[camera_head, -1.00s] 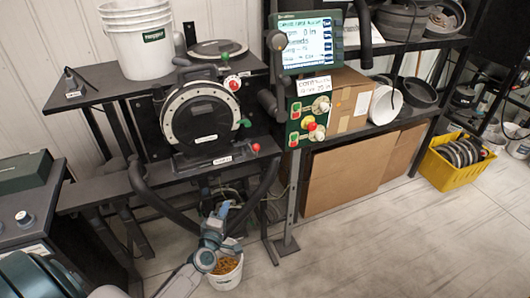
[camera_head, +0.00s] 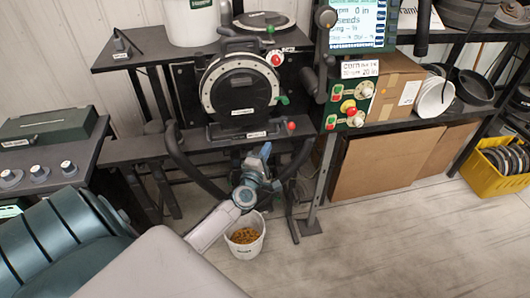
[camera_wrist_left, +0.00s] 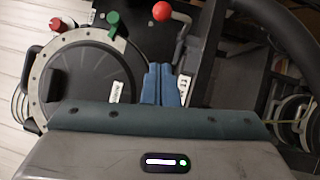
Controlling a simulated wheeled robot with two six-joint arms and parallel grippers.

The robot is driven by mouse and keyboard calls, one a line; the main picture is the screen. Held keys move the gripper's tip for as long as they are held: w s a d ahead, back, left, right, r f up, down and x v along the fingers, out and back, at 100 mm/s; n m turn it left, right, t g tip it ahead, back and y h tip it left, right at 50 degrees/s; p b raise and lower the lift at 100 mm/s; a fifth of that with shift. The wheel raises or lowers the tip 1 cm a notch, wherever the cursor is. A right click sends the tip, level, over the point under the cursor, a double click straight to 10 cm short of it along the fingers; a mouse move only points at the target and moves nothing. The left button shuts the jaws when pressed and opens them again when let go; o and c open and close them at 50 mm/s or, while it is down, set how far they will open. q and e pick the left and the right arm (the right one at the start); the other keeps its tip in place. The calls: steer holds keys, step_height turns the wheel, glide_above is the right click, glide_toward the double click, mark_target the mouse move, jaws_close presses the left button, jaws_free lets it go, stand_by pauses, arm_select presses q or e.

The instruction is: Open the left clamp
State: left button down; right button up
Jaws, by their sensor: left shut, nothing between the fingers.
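The seed meter (camera_head: 241,88) is a round black disc housing with a pale ring, mounted upright on a black stand. Red (camera_head: 276,58) and green (camera_head: 282,100) knobs sit on its right side. A red ball knob (camera_head: 291,126) is lower right. I cannot tell which part is the left clamp. My left gripper (camera_head: 264,152) is below the meter, apart from it, fingers pointing up. In the left wrist view its blue fingers (camera_wrist_left: 161,84) are together and empty, beside the disc (camera_wrist_left: 88,82); the green knob (camera_wrist_left: 113,19) and red ball (camera_wrist_left: 162,11) lie beyond them. My right gripper is not in view.
Black hoses (camera_head: 181,160) curve down beside the stand. A control panel (camera_head: 351,101) and cardboard boxes (camera_head: 375,165) are to the right. Floor at the right front is clear.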

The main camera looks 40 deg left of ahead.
arm_select(q)
steer(key=w+r, duration=0.1)
steer(key=w, duration=0.7)
steer(key=shift+w+d+r+p, duration=0.2)
steer(key=shift+d+p, duration=0.05)
steer(key=shift+p, duration=0.1)
